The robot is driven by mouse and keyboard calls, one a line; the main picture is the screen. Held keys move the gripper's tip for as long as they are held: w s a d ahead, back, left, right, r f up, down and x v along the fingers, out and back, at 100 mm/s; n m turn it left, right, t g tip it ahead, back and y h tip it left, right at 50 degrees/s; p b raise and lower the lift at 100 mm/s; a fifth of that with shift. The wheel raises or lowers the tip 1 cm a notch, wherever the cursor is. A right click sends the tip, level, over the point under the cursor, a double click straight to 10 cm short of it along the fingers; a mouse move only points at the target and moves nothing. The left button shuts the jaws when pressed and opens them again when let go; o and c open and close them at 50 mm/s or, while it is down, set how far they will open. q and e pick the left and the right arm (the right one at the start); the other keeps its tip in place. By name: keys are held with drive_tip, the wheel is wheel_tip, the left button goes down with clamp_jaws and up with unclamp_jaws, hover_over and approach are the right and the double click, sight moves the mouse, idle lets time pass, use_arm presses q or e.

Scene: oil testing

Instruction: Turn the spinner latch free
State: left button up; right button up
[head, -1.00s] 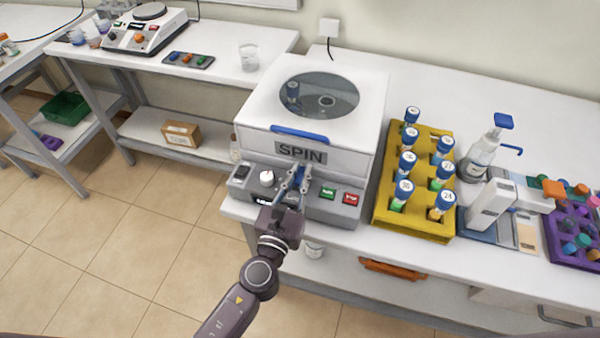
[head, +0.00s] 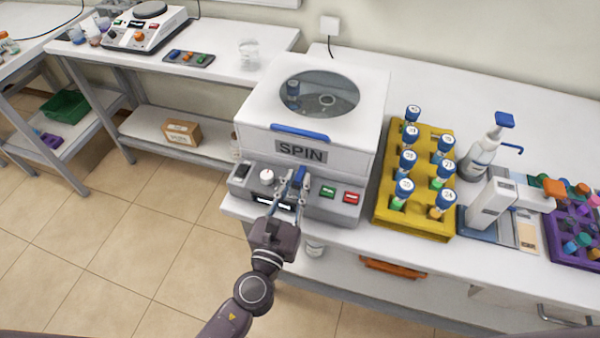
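The white and grey spinner (head: 345,105), marked SPIN, stands on the bench with its round-windowed lid down. A blue handle (head: 300,133) runs along the lid's front edge. The small blue latch (head: 300,176) is on the front panel below the SPIN label. My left gripper (head: 296,184) is at the latch, coming from the front and below. Its two fingers look apart, with the latch by the tips; contact is too small to make out. My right gripper is not in view.
On the front panel, a white knob (head: 266,176) is left of the gripper, and green (head: 328,192) and red (head: 351,197) buttons are right of it. A yellow rack (head: 420,224) with several blue-capped tubes stands close on the right. Floor in front is clear.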

use_arm(q)
drive_tip(key=v, duration=0.9)
drive_tip(key=shift+w, duration=0.1)
